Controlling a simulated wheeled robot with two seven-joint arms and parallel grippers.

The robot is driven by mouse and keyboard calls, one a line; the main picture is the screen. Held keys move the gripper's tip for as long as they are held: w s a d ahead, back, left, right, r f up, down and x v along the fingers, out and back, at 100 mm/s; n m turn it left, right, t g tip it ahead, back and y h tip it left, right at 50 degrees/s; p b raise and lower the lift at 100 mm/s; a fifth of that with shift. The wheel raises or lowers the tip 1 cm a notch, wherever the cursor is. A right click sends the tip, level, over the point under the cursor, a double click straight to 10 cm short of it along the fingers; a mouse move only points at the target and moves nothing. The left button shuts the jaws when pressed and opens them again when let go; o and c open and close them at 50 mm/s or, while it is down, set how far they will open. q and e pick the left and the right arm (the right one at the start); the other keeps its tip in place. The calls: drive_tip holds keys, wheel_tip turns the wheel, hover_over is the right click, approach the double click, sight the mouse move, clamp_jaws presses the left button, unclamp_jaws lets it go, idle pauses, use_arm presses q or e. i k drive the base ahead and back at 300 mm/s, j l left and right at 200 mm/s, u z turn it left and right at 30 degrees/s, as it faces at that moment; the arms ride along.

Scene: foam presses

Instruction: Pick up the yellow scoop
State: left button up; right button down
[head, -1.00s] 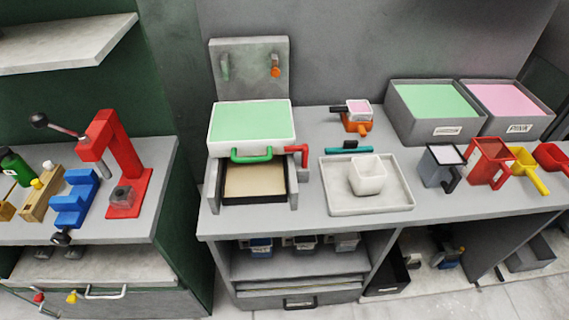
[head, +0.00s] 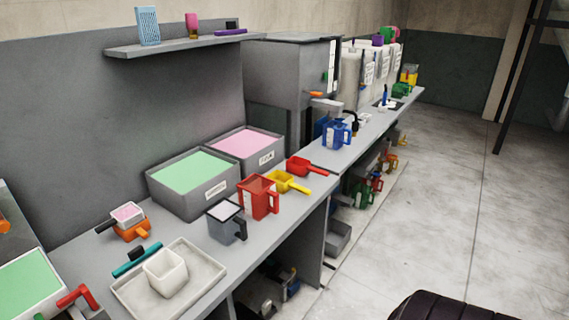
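The yellow scoop (head: 284,181) lies on the grey counter in the head view, its handle pointing to the lower right. It sits between a red jug (head: 257,198) on its left and a red scoop (head: 305,167) on its right. It is in front of the bin of pink material (head: 246,145). Nothing is holding it. Neither of my grippers shows in the view.
A bin of green material (head: 196,177), a dark grey jug (head: 226,222) and a tray (head: 204,260) with a white cup (head: 166,273) stand left along the counter. A blue jug (head: 337,135) stands farther right. Open floor (head: 430,210) lies right of the counter.

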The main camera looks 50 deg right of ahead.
sight(290, 187)
drive_tip(key=z, duration=1.55)
drive_tip(key=u, duration=1.85)
drive_tip(key=z, duration=1.85)
drive_tip(key=i+l+u, duration=0.1)
drive_tip(key=u, duration=0.35)
drive_tip(key=i+l+u, duration=0.1)
drive_tip(key=l+u, duration=0.45)
drive_tip(key=u, duration=0.3)
